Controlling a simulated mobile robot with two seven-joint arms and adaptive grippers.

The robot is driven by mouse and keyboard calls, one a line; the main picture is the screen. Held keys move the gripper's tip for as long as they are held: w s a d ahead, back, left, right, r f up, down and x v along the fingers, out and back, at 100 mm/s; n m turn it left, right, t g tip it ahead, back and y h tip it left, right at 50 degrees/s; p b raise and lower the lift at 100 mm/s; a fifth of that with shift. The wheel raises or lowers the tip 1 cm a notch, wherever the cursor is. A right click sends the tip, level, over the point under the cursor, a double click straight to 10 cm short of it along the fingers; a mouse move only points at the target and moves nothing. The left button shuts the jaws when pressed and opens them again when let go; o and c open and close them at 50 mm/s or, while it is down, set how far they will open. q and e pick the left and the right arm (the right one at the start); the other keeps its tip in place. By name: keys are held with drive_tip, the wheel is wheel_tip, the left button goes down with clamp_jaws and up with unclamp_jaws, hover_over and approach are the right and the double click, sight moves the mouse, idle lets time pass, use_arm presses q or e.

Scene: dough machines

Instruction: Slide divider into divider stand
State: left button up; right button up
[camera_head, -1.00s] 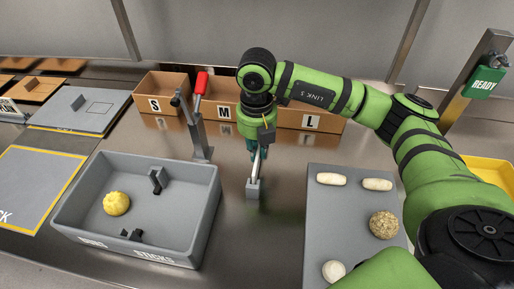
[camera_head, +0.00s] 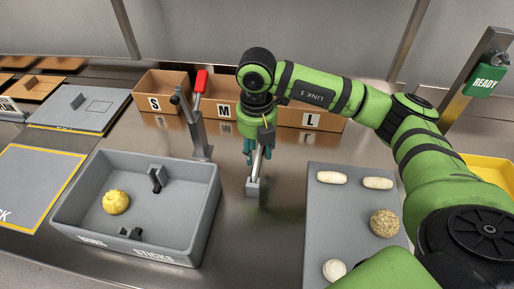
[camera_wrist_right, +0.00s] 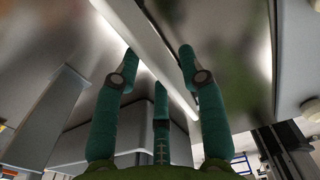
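The divider (camera_head: 257,163) is a thin pale plate seen nearly edge-on, standing in the middle of the steel table. Its lower end meets the small grey divider stand (camera_head: 253,188); I cannot tell how deep it sits. My right gripper (camera_head: 258,158) points down over the divider's top, with teal fingers spread on both sides of it. In the right wrist view the divider (camera_wrist_right: 155,55) runs diagonally between the open fingers (camera_wrist_right: 159,52), with gaps beside them. My left gripper is not in view.
A grey bin (camera_head: 90,190) with a yellow dough ball (camera_head: 116,202) stands to the left. A red-handled clamp post (camera_head: 200,130) is close left of the stand. A grey board (camera_head: 345,225) with dough pieces lies right. Cardboard boxes (camera_head: 310,117) stand behind.

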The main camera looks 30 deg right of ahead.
wheel_tip(320, 180, up, 12)
idle(0.6)
idle(1.0)
